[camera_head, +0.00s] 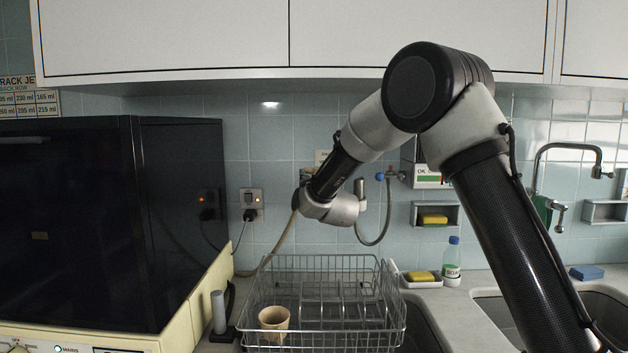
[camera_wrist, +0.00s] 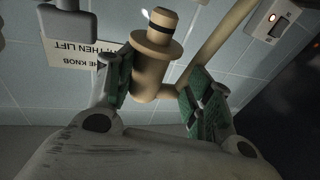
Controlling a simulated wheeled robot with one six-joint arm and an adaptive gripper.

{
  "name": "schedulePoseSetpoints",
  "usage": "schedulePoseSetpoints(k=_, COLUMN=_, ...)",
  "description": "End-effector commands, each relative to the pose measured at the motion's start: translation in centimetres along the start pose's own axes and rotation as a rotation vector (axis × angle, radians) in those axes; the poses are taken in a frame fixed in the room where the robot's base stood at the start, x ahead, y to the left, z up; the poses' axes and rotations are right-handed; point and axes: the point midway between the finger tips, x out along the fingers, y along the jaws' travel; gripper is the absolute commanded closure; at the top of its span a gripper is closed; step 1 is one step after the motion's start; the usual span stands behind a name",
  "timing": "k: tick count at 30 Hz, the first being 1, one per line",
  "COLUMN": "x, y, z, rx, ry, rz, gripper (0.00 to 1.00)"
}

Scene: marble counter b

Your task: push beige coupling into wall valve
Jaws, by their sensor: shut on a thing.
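The beige coupling (camera_wrist: 152,72) stands between the green-padded fingers of my gripper (camera_wrist: 160,88) in the wrist view. My gripper is shut on it. Its narrower end has a dark band and points to the top of that view, clear of the fingers. A beige hose (camera_wrist: 218,42) runs from its side to the upper right; the hose also hangs along the wall in the head view (camera_head: 286,237). In the head view my arm hides most of the gripper and the coupling. A grey fitting (camera_wrist: 68,22) shows at the upper left of the wrist view; I cannot tell whether it is the wall valve.
A wire dish rack (camera_head: 335,270) with a tan cup (camera_head: 273,320) stands below my arm. A dark cabinet machine (camera_head: 65,220) fills the left. A wall socket (camera_head: 251,198) is left of the gripper.

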Motion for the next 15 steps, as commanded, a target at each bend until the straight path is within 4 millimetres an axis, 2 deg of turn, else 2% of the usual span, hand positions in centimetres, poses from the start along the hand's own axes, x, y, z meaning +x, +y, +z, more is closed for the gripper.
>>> schedulePoseSetpoints(k=15, x=-0.1, y=0.0, z=1.2, rx=0.000, ry=0.000, rz=0.000, gripper=0.74)
